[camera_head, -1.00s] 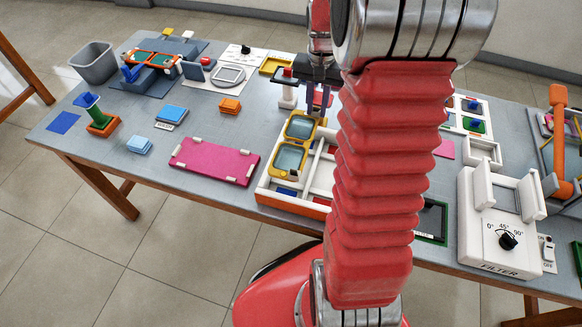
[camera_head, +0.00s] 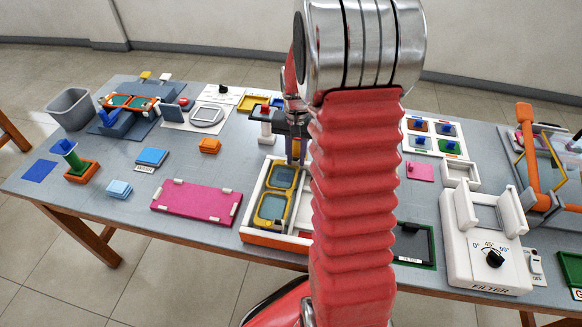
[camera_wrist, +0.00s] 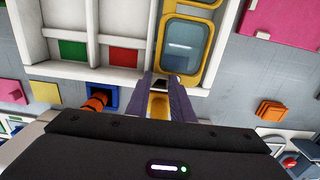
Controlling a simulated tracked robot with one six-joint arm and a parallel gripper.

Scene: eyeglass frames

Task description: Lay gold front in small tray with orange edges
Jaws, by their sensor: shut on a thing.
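The gold front (camera_head: 291,190), a yellow eyeglass front with two greyish lenses, is over the left part of a white sectioned tray with orange edges (camera_head: 272,241). My gripper (camera_head: 296,153) is shut on the front's far end. In the wrist view, the front (camera_wrist: 209,50) stretches away from my gripper (camera_wrist: 163,84) along one side of the white tray (camera_wrist: 85,21). Whether the front touches the tray floor or hangs just above it, I cannot tell. My arm hides the tray's right part in the head view.
A pink plate (camera_head: 195,201) lies left of the tray. A white filter device (camera_head: 487,240) stands to the right. An orange block (camera_head: 210,146) lies further left. Bare table lies between these.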

